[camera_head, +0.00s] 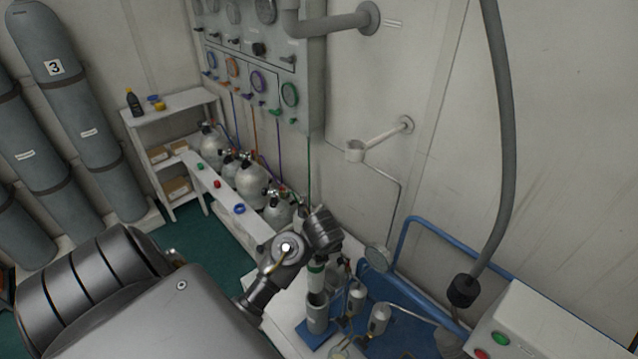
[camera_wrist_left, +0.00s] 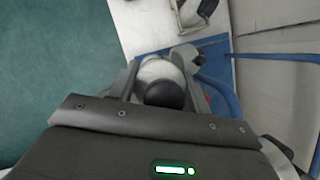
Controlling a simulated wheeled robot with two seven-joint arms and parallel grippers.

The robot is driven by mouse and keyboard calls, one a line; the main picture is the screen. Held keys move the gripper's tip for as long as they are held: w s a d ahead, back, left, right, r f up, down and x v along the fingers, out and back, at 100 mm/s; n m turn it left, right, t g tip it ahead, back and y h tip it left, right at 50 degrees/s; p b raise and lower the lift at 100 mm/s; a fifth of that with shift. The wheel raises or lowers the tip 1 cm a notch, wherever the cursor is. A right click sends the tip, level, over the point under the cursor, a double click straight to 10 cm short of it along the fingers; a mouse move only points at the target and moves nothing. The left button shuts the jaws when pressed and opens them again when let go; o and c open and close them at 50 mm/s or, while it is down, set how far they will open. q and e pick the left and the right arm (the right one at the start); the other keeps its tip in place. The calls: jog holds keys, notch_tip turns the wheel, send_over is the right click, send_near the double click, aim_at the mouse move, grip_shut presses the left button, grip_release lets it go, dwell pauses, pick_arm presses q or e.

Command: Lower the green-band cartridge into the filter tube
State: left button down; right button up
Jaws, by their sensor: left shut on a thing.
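The green-band cartridge (camera_head: 316,268) is white with a green ring near its top. It hangs about upright under my left gripper (camera_head: 320,252). The grey filter tube (camera_head: 317,316) stands on a blue base directly below it. The cartridge's lower end is at the tube's mouth; I cannot tell whether it is just above or slightly inside. In the left wrist view, the fingers of my left gripper (camera_wrist_left: 160,85) are shut on the cartridge's white body (camera_wrist_left: 157,69), with its black round top (camera_wrist_left: 164,94) facing the camera. The tube is mostly hidden there. My right gripper is not in view.
Small metal canisters (camera_head: 379,318) stand just right of the tube. A blue rail (camera_head: 440,232) and a white box with red and green buttons (camera_head: 540,330) are further right. Gas bottles (camera_head: 252,178) line the wall behind, under a gauge panel (camera_head: 318,75).

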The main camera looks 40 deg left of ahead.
pick_arm(q)
notch_tip(320, 180, down, 5)
jog(key=shift+w+r, duration=0.15)
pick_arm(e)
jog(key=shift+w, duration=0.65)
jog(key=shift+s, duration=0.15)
pick_arm(q)
jog(key=shift+d, duration=0.45)
jog(key=shift+s, duration=0.2)
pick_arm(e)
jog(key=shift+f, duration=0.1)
